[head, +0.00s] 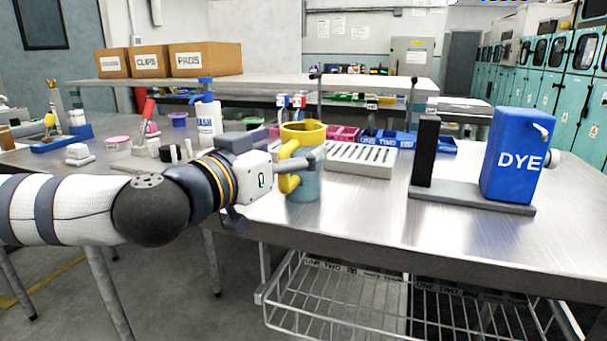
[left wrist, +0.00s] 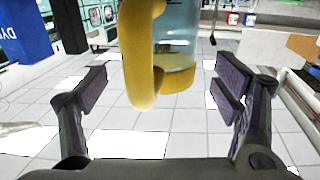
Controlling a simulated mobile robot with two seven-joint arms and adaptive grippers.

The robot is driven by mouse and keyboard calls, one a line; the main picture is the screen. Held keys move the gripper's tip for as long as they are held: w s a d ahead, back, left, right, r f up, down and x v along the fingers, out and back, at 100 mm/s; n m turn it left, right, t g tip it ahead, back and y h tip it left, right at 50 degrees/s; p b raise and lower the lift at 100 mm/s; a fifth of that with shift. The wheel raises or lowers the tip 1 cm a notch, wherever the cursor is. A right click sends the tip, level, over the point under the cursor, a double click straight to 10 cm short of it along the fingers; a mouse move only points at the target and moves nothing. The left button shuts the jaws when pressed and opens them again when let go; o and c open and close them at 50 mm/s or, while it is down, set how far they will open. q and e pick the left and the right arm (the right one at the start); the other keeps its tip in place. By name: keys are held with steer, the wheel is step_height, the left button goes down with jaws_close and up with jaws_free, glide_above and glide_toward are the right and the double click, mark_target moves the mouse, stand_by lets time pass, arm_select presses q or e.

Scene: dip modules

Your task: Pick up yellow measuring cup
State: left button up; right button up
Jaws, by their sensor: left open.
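The yellow measuring cup (head: 304,184) stands upright near the front edge of the metal table, with a yellow rim and handle and a clear bluish body. Its handle faces my left gripper (head: 286,182), which is right at the cup from the left. In the left wrist view the cup (left wrist: 178,45) shows its handle and yellow base between the two spread fingers of the gripper (left wrist: 163,88), with gaps on both sides. The left gripper is open and holds nothing. My right gripper is not in view.
A blue dye container (head: 517,155) stands on a grey base at the right. A white slotted rack (head: 361,158) and a blue bin (head: 408,141) sit behind the cup. A white bottle (head: 208,125) stands behind my left arm. The table front between cup and dye is clear.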

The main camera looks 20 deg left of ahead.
arm_select(q)
steer(key=w, duration=0.2)
steer(key=w+b, duration=0.1)
steer(key=shift+d+f, duration=0.25)
steer(key=shift+f, duration=0.15)
steer(key=shift+w+r, duration=0.2)
steer(key=shift+w, duration=0.05)
steer(key=shift+r, duration=0.1)
steer(key=c, duration=1.3)
